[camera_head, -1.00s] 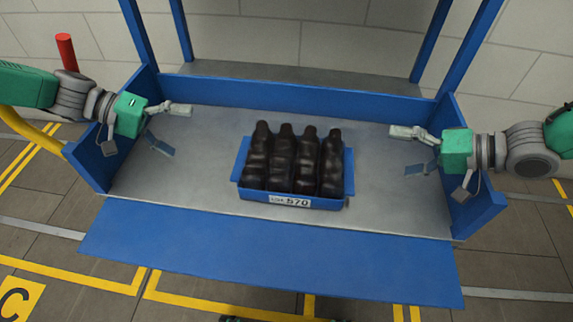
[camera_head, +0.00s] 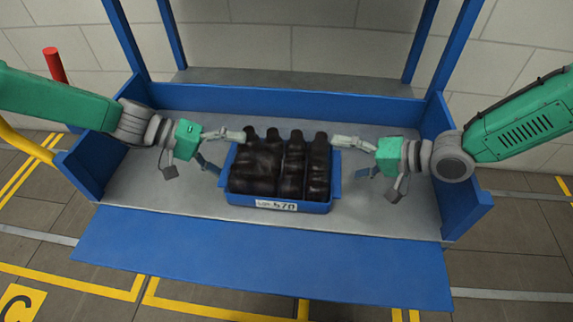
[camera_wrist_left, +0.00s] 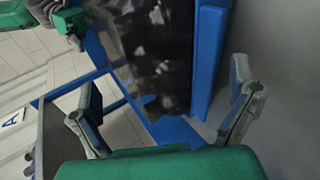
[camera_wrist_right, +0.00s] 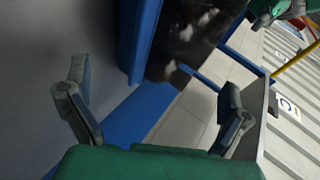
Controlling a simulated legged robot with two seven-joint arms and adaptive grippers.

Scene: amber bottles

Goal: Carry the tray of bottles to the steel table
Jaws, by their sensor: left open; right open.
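The blue tray (camera_head: 318,208) sits on a grey surface with blue walls and holds several dark bottles (camera_head: 292,165) standing close together. A white label marked 570 is on its front wall. My left gripper (camera_head: 221,152) is open at the tray's left end, one finger close to the rear left bottle. My right gripper (camera_head: 352,157) is open at the right end. In the left wrist view the tray's blue wall (camera_wrist_left: 207,60) lies between the spread fingers; the right wrist view also shows its wall (camera_wrist_right: 142,40) between the fingers. Contact with the tray cannot be told.
The grey surface (camera_head: 400,215) is bare on both sides of the tray. Blue side walls (camera_head: 462,190), a low back wall and upright blue posts (camera_head: 420,45) surround it. A blue panel (camera_head: 260,260) extends in front. A red-topped post (camera_head: 54,65) stands at the left.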

